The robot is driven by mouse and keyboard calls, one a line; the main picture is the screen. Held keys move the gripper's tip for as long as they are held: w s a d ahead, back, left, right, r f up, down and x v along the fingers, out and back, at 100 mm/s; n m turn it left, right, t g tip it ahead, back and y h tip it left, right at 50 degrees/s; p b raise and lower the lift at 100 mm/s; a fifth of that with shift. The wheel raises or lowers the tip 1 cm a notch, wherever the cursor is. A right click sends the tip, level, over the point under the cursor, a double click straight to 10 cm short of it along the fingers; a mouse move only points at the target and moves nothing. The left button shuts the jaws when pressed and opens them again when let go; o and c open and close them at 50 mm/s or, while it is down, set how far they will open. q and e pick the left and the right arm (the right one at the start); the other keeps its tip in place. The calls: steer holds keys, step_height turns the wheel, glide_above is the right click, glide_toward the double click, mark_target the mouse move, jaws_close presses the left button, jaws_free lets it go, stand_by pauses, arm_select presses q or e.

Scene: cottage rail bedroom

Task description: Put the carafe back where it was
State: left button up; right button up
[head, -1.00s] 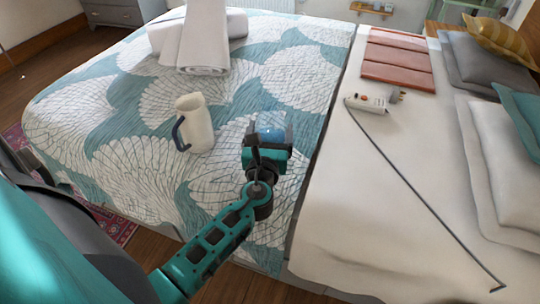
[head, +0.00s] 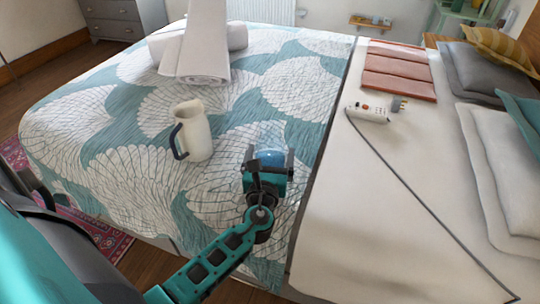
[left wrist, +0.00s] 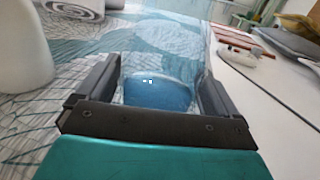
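The carafe is clear glass with blue in its lower part. It shows between the fingers of my left gripper (head: 267,162), over the patterned quilt near the seam between the two bed halves. In the left wrist view the carafe (left wrist: 160,92) looks upright, with a dark finger close against each side. My left gripper appears shut on it. Whether its base touches the quilt is hidden by the gripper. My right gripper is not in view.
A cream jug (head: 197,138) with a dark handle stands on the quilt (head: 130,170), left of my gripper. Rolled white towels (head: 205,65) lie behind. On the white right half are a power strip (head: 368,114) with a cord, a folded terracotta throw (head: 398,78) and pillows (head: 500,140).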

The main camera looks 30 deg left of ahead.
arm_select(q)
steer(key=shift+o, duration=0.4)
steer(key=shift+r, duration=0.15)
steer(key=shift+s+d, duration=0.1)
steer(key=shift+s, duration=0.1)
steer(key=s+d+f+n+g, duration=0.1)
steer(key=s+n, duration=0.1)
steer(key=s, duration=0.2)
steer(key=s+d+f+n+h, duration=0.1)
steer(key=s+d+f+n, duration=0.1)
steer(key=s, duration=0.1)
steer(key=s+d+f+n+g, duration=0.1)
steer(key=s+d+n, duration=0.1)
steer(key=s+n, duration=0.1)
steer(key=shift+s+d+f+g+h, duration=0.1)
steer(key=shift+s+g+h, duration=0.1)
steer(key=shift+s, duration=0.2)
steer(key=shift+s+d+f+g+h, duration=0.1)
steer(key=shift+s+h, duration=0.1)
steer(key=shift+s, duration=0.2)
steer(key=s+d+f+n+g+h, duration=0.1)
steer(key=d+n+h, duration=0.3)
steer(key=n, duration=0.6)
steer(key=s+d+f+n+g+h, duration=0.1)
steer(key=d+n+h, duration=0.4)
steer(key=n, duration=0.6)
steer(key=shift+s+d+f+g, duration=0.2)
steer(key=shift+s+f+g, duration=0.25)
steer(key=shift+s, duration=0.65)
